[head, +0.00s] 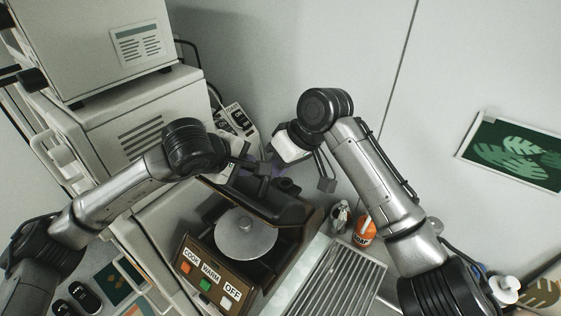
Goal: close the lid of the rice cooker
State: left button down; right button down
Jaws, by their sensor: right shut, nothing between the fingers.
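The rice cooker (203,284) is a brown box with a front panel marked COOK, WARM and OFF, standing at the lower middle of the head view. A round silver disc (245,236) shows in its open top, and the dark lid part (262,203) is raised at its back. My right gripper (277,164) is shut and empty, above and behind the back of the cooker. My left gripper (238,166) is close beside it on the left, above the cooker's back left. Its fingertips are partly hidden, and I cannot tell whether either gripper touches the lid.
A metal slatted rack (328,283) stands right of the cooker. An orange bottle (364,231) and a small grey item (340,215) are behind it. White appliances (125,115) are stacked at the left. A labelled power strip (238,118) is at the wall behind the grippers.

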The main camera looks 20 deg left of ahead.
pick_arm(q)
jog(key=shift+w+f, duration=0.1)
jog(key=shift+f, duration=0.2)
pick_arm(e)
jog(key=shift+s+a+f, duration=0.25)
jog(key=shift+s+f, duration=0.05)
jog(key=shift+f, duration=0.05)
pick_arm(q)
jog(key=c, duration=1.4)
grip_release()
jog(key=shift+o, duration=2.2)
jog(key=shift+d+r, duration=0.1)
jog(key=shift+r, duration=0.05)
pick_arm(e)
jog(key=shift+d, duration=0.1)
jog(key=shift+w, duration=0.1)
pick_arm(q)
jog(key=shift+r, duration=0.15)
